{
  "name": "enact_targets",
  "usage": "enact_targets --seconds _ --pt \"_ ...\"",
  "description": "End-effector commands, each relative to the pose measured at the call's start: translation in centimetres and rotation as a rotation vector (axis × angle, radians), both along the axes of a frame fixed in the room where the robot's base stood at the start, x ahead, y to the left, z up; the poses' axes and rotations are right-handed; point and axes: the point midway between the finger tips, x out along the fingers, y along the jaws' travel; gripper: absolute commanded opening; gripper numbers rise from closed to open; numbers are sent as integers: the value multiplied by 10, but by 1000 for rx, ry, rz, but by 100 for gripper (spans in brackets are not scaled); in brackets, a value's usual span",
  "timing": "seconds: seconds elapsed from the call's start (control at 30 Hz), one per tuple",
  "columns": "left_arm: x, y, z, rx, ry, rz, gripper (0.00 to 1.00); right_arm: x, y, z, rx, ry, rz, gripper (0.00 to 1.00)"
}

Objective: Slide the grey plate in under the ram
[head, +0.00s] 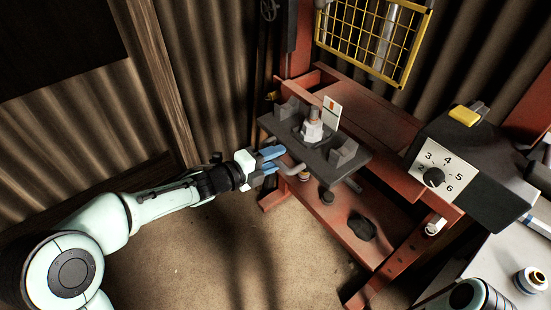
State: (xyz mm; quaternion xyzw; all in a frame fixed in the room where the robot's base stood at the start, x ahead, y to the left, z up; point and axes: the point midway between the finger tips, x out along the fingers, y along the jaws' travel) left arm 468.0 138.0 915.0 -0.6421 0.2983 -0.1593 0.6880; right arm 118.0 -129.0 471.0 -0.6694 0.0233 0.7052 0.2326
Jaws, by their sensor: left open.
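The grey plate (290,139) is a dark slab with two raised blocks on it. It sits across the red press frame, sticking out toward the left front. A pale fitting (313,131) stands on it between the blocks, beside a small white card with an orange mark (332,112). My left gripper (279,159), with blue fingers, is open beside the plate's front left edge, near a curved grey handle (293,169). I cannot tell whether the fingers touch the handle. The ram cannot be made out clearly. My right gripper is not in view.
A yellow mesh guard (372,38) is above the press bed. A dark control box with a numbered dial (434,177) is at the right. A dark lump (361,228) lies on the lower red shelf. A pale bench (496,265) is at the lower right. The floor in front is clear.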

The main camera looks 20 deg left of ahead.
Motion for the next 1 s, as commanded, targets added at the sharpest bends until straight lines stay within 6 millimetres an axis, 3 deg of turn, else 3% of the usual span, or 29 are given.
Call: enact_targets --seconds 0.37,0.5,0.77,1.0 --pt "5 -4 -1 0 0 0 42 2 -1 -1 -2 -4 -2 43" --pt "5 -4 -1 0 0 0 0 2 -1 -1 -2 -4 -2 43" --pt "7 -6 -1 0 0 -1 0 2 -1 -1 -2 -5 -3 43" --pt "24 -21 -1 -2 -3 -3 0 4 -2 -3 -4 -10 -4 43"
